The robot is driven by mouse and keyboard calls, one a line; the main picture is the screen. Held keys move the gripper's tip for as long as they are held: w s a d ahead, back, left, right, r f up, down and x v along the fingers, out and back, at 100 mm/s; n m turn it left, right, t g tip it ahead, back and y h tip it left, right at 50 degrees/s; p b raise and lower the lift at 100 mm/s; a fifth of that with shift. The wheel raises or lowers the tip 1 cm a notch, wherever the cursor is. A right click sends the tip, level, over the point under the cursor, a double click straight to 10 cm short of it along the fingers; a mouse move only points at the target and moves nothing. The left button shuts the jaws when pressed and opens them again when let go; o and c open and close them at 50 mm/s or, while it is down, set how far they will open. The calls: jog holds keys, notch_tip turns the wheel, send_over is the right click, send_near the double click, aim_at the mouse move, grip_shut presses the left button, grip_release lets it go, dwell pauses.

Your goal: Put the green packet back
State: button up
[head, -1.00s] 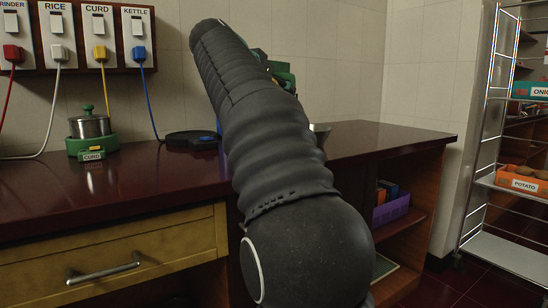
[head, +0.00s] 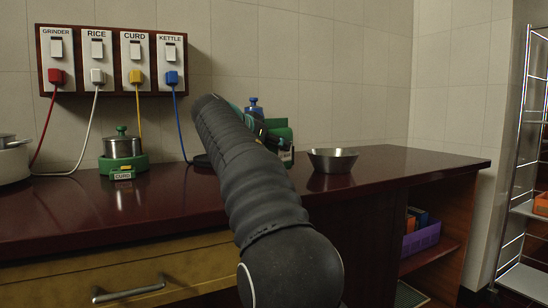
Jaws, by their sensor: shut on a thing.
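My arm rises through the middle of the head view and hides its own far end, so my gripper cannot be made out. A green shape (head: 279,131) with a pale label low on it shows just right of the arm. A blue knobbed part (head: 253,105) shows above it. I cannot tell whether the green shape is the green packet, part of something held, or an item standing on the counter. No other green packet can be made out.
A dark red counter (head: 400,165) runs along the wall. A steel bowl (head: 332,161) stands right of the arm. A green-based curd cooker (head: 122,155) stands left, under a switch panel (head: 113,62). A purple bin (head: 421,238) sits below, with a wire rack (head: 519,170) at right.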

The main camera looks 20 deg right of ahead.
jog(key=shift+f+b, duration=0.35)
jog(key=shift+f, duration=1.1)
jog(key=shift+f, duration=0.15)
jog(key=o, duration=1.6)
jog(key=v, duration=1.2)
jog(key=shift+p, duration=0.4)
